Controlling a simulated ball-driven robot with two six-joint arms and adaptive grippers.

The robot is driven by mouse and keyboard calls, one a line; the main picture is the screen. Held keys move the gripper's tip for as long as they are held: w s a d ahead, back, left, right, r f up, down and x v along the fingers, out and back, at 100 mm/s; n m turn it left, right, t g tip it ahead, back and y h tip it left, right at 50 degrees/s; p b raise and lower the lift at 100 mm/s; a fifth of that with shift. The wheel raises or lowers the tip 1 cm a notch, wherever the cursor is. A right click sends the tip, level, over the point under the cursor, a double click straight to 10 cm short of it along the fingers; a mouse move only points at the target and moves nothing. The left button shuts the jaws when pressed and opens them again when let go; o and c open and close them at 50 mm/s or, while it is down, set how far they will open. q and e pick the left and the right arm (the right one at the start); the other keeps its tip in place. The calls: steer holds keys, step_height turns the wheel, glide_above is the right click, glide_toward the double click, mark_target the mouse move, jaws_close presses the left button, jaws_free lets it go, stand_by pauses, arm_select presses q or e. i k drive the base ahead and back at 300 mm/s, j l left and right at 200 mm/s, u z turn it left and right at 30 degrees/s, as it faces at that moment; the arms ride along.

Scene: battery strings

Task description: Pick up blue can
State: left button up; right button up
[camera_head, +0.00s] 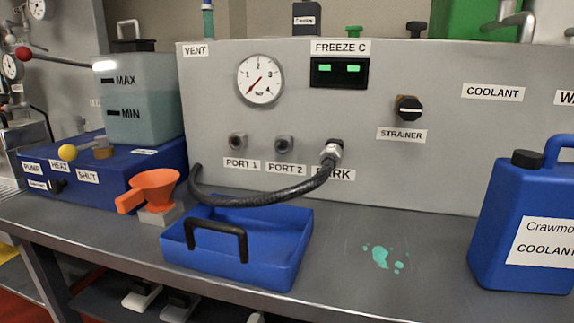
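The blue can (512,218) is a jerrycan-style container standing upright on the grey bench at the right edge of the head view. It has a black cap (528,158), a blue handle at its top right and a white label reading "Crawmo... COOLANT". Its right side is cut off by the frame edge. Neither of my grippers shows in this view.
A blue tray (292,268) with a black handle sits on the bench (345,240), beside an orange funnel (153,188). A black hose (262,198) runs to the PARK port. Green spilled liquid (381,257) lies between tray and can. A grey panel stands behind.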

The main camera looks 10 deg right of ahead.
mark_target(523, 239)
steer(key=z, duration=1.4)
